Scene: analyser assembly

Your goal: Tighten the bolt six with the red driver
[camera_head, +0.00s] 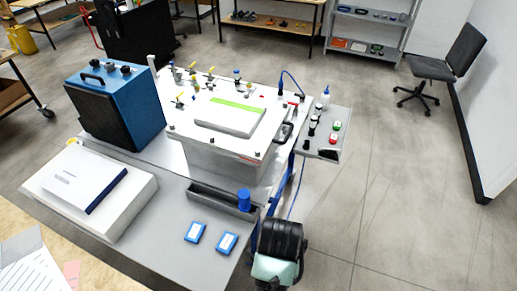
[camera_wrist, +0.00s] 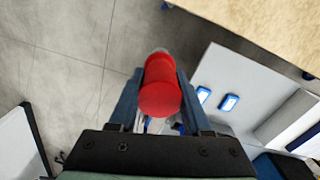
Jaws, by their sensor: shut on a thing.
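The red driver (camera_wrist: 161,86) is between the two fingers of my gripper (camera_wrist: 158,80) in the wrist view. Its round red end faces the camera, and its far end looks grey. The gripper is shut on it. In the head view, part of my arm shows at the bottom, in front of the table's edge; the red driver cannot be made out there. The white analyser box (camera_head: 215,160) stands on the table, with a green-striped panel on its lid. Small dark bolts (camera_head: 257,155) show along the lid's edge. I cannot tell which one is bolt six.
A grey tray (camera_head: 211,194) in front of the box has a blue cylinder (camera_head: 244,200) at its right end. Two blue cards (camera_head: 194,232) lie nearby. A blue case (camera_head: 113,103) stands left, a control panel (camera_head: 325,140) right. Open floor lies to the right.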

